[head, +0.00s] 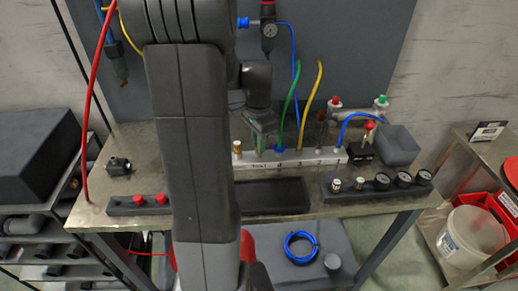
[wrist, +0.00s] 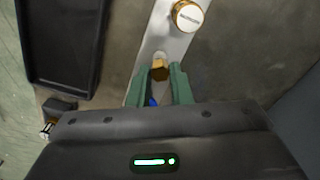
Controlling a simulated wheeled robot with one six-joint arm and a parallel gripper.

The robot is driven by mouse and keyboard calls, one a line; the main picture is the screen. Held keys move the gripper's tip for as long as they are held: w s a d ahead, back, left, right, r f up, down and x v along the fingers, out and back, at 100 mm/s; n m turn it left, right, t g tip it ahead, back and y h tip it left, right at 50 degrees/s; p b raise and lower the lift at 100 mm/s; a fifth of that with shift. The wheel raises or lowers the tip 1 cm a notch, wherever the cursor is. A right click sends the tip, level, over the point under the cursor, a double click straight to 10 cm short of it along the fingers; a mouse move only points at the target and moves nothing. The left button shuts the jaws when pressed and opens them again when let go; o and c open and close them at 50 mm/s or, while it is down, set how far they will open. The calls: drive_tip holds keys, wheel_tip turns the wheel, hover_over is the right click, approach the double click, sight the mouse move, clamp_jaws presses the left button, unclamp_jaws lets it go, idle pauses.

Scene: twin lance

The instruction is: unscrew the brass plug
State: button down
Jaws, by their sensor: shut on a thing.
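The light metal manifold bar (head: 300,158) lies across the bench, with several fittings along its top. My gripper (head: 262,143) is over its left part, fingers pointing down. In the wrist view my green-fingered gripper (wrist: 160,80) is shut on the brass plug (wrist: 159,70), whose hex head shows between the fingertips. The plug looks seated at the bar, though its lower part is hidden. In the head view my fingers hide the plug. A brass fitting with a pale round cap (wrist: 187,16) stands beside it on the bar, apart from my fingers; it also shows in the head view (head: 237,148).
Blue, green and yellow hoses (head: 295,85) rise close to the right of my gripper. A black tray (head: 262,195) lies empty in front of the bar. A black rack (head: 375,186) with gauges and fittings is at front right. A grey block (head: 397,146) stands behind it.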

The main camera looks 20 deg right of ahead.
drive_tip(key=n+p, duration=0.1)
drive_tip(key=n, duration=0.5)
drive_tip(key=shift+r+n, duration=0.1)
drive_tip(key=shift+n, duration=0.2)
drive_tip(key=n, duration=0.6)
drive_tip(key=shift+n, duration=0.3)
drive_tip(key=n+p, duration=0.1)
drive_tip(key=n, duration=1)
drive_tip(key=c, duration=1.5)
unclamp_jaws()
